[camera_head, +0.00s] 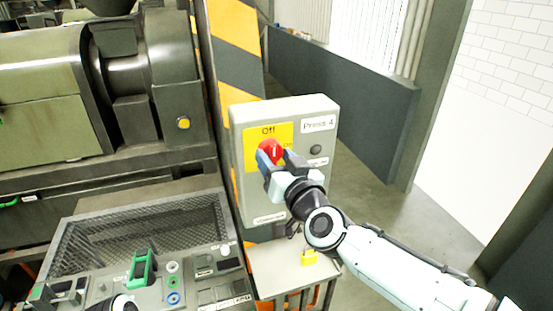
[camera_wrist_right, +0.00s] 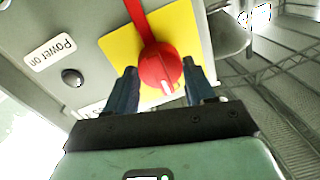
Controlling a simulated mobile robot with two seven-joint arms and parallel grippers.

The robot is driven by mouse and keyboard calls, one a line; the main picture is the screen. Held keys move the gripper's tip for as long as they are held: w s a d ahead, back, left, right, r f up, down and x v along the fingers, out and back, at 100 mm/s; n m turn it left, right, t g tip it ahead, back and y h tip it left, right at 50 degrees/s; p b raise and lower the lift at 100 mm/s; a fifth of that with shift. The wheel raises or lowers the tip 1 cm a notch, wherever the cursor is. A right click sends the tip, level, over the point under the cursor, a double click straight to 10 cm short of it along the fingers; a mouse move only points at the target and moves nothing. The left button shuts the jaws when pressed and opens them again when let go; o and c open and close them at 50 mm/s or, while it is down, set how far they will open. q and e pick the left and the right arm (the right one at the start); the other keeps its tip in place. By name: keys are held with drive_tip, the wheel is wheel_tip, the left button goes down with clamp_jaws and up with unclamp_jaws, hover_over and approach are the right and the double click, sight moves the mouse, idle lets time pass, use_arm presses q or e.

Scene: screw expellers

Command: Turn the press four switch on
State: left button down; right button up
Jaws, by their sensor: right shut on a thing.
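The press four switch is a red rotary knob (camera_head: 270,151) on a yellow plate (camera_head: 284,132) marked "Off". It sits on the grey control box (camera_head: 318,105) labelled "Press 4". My right gripper (camera_head: 272,166) is shut on the knob, with its blue-grey fingers on either side. In the right wrist view the red knob (camera_wrist_right: 159,68) sits between the fingertips (camera_wrist_right: 160,85), and a white mark shows on it. The fingers hide part of the knob and the plate's lower words. I cannot tell the switch's exact angle. My left gripper is not clearly seen.
A dark round button (camera_head: 316,149) is beside the yellow plate, near a "Power on" label (camera_wrist_right: 50,54). A green press machine (camera_head: 40,75) stands to the left. A panel with a green handle (camera_head: 142,268) lies below. Open floor (camera_head: 365,185) shows right of the box.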

use_arm(q)
drive_tip(key=shift+s+f, duration=0.1)
use_arm(e)
drive_tip(key=m+b, duration=0.1)
drive_tip(key=m, duration=0.2)
drive_tip(key=shift+f+b, duration=0.15)
drive_tip(key=shift+b, duration=0.15)
drive_tip(key=m+b, duration=0.1)
drive_tip(key=m, duration=0.4)
drive_tip(key=shift+t+b, duration=0.3)
drive_tip(key=shift+b, duration=0.05)
drive_tip(key=m+b, duration=0.1)
drive_tip(key=m, duration=0.4)
drive_tip(key=shift+a+h, duration=0.1)
drive_tip(key=shift+h, duration=0.2)
use_arm(q)
drive_tip(key=s+f+b, duration=0.2)
drive_tip(key=s+f, duration=0.2)
drive_tip(key=f, duration=0.3)
drive_tip(key=shift+f+g, duration=0.15)
drive_tip(key=shift+g, duration=0.15)
use_arm(e)
drive_tip(key=m, duration=0.5)
drive_tip(key=shift+t+h, duration=0.3)
drive_tip(key=shift+t, duration=0.1)
drive_tip(key=shift+m, duration=0.5)
drive_tip(key=o, duration=1)
drive_tip(key=shift+o, duration=0.2)
drive_tip(key=shift+s, duration=0.1)
